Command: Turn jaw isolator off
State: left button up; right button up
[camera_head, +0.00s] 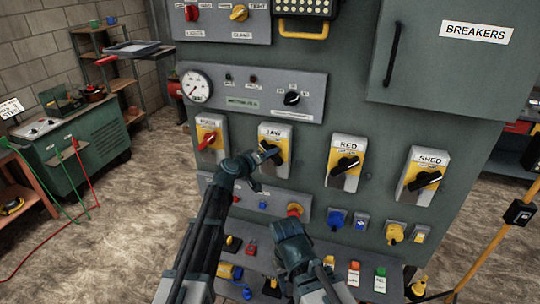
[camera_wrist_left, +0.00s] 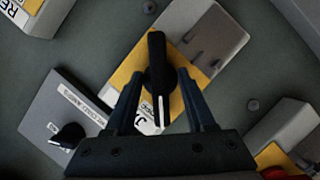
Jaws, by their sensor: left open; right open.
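The jaw isolator (camera_head: 284,166) is a grey box with a yellow plate and a black rotary handle, labelled JAW, on the panel front. My left gripper (camera_head: 266,153) is at it in the head view and partly covers the handle. In the left wrist view the black handle (camera_wrist_left: 157,62) stands between the two spread fingers of my left gripper (camera_wrist_left: 159,74), with a visible gap on each side. The handle's white-marked end points toward the gripper's palm. My right gripper (camera_head: 290,230) is low in front of the panel, away from the isolator; its fingers are hard to make out.
A red-handled isolator (camera_head: 208,141) is left of the jaw isolator. The RED (camera_head: 347,161) and SHED (camera_head: 424,177) isolators are to the right. A red button on yellow (camera_head: 295,209) sits below. The breakers cabinet (camera_head: 450,60) juts out at upper right.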

pick_arm(q)
jog(key=p+v, duration=0.3)
jog(key=v, duration=1)
jog(key=shift+s, duration=0.15)
pick_arm(e)
notch_tip(320, 180, up, 4)
jog(key=shift+f, duration=0.25)
